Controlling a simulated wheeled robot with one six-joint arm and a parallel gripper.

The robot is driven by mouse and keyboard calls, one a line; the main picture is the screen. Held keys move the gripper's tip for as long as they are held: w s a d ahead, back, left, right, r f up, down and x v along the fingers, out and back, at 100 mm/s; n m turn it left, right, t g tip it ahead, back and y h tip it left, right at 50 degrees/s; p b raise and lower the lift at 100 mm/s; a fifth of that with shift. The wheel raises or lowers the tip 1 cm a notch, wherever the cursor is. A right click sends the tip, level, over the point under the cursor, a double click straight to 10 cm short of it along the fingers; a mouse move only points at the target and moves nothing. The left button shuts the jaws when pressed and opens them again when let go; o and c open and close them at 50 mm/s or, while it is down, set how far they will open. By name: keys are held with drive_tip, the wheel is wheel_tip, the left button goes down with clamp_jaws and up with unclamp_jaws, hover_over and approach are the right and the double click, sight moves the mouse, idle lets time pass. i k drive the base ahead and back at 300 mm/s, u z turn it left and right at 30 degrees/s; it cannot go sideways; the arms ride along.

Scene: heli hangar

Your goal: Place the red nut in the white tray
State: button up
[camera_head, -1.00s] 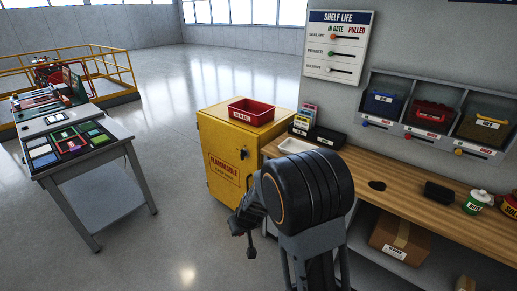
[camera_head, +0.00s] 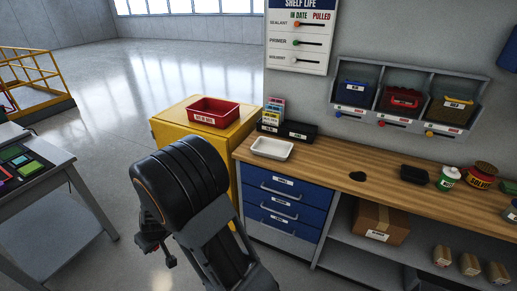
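The white tray (camera_head: 272,149) lies on the left end of the wooden bench and looks empty. I cannot make out a red nut. A red bin (camera_head: 401,99) hangs in the middle of the wall rack, but its contents are too small to tell. My gripper (camera_head: 158,251) hangs low at the left of the bench, partly hidden behind my dark arm, in front of the yellow cabinet and well apart from the tray. Its fingers are too small and dark to read.
The bench (camera_head: 320,167) carries a black box (camera_head: 297,132), a dark block (camera_head: 414,174) and cans at the right. A blue bin (camera_head: 354,94) and a yellow bin (camera_head: 450,110) flank the red one. A red crate (camera_head: 213,113) sits on the yellow cabinet (camera_head: 170,124). Floor is open behind.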

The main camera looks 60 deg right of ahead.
sight(267, 150)
drive_tip(key=z, duration=0.25)
drive_tip(key=i, duration=0.65)
drive_tip(key=z, duration=1.3)
drive_tip(key=i, duration=0.95)
drive_tip(key=z, duration=0.25)
